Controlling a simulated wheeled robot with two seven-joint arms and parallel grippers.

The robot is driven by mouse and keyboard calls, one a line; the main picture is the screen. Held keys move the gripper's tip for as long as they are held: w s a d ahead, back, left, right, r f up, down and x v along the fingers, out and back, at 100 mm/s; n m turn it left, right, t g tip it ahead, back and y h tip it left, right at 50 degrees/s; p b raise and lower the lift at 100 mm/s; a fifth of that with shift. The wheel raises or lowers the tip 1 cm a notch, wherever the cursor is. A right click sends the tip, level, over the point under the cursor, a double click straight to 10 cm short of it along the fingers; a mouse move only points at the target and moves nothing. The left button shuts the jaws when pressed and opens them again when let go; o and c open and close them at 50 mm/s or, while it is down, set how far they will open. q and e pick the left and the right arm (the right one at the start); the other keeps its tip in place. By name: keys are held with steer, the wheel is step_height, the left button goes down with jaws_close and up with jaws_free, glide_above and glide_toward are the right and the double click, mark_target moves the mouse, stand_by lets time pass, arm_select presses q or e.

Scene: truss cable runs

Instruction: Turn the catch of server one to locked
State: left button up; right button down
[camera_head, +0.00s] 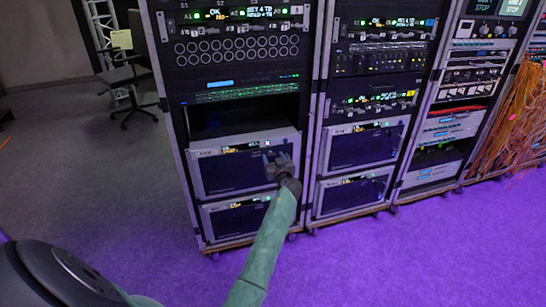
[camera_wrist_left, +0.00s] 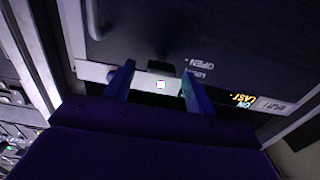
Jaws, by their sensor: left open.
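My left gripper (camera_head: 278,158) is at the right part of the front of the upper grey server (camera_head: 228,172) in the left rack. In the left wrist view the gripper (camera_wrist_left: 158,69) is open, with its two fingers apart in front of the server's pale strip (camera_wrist_left: 98,72). A small dark block, probably the catch (camera_wrist_left: 160,66), shows between the fingertips, beside the printed words OPEN and LOCK. I cannot tell whether the fingers touch it, nor which way it is turned. The server's number is too small to read. My right gripper is not in view.
A similar grey server (camera_head: 235,219) sits below in the same rack. The middle rack (camera_head: 352,190) stands close on the right, and orange cables (camera_head: 518,105) hang at the far right. An office chair (camera_head: 128,80) stands back left. The floor (camera_head: 110,190) in front is clear.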

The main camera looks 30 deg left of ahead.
arm_select(q)
steer(key=shift+w+a, duration=0.3)
steer(key=shift+a, duration=0.15)
steer(key=c, duration=1)
